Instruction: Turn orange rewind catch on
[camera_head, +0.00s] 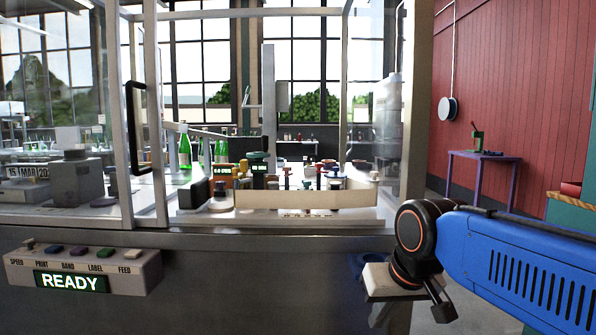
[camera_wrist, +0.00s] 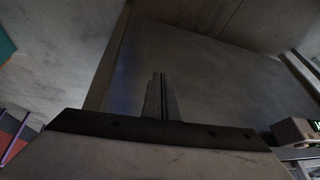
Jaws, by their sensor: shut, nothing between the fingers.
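I cannot make out the orange rewind catch for certain in either view. In the head view, an orange unit (camera_head: 222,171) with a small lit display stands inside the machine, among small knobs and spools too small to tell apart. My gripper (camera_wrist: 160,76) shows in the wrist view with its two fingers together and nothing between them. It faces a plain dark grey surface, and no catch shows near the fingers. In the head view my blue arm comes in from the right, in front of the machine and below its deck.
A control box (camera_head: 84,271) with several coloured buttons and a READY display is on the machine's front at left. A clear guard with a black handle (camera_head: 137,127) and pale posts frames the deck. Green bottles (camera_head: 185,152) stand behind. A purple table (camera_head: 483,157) stands at right.

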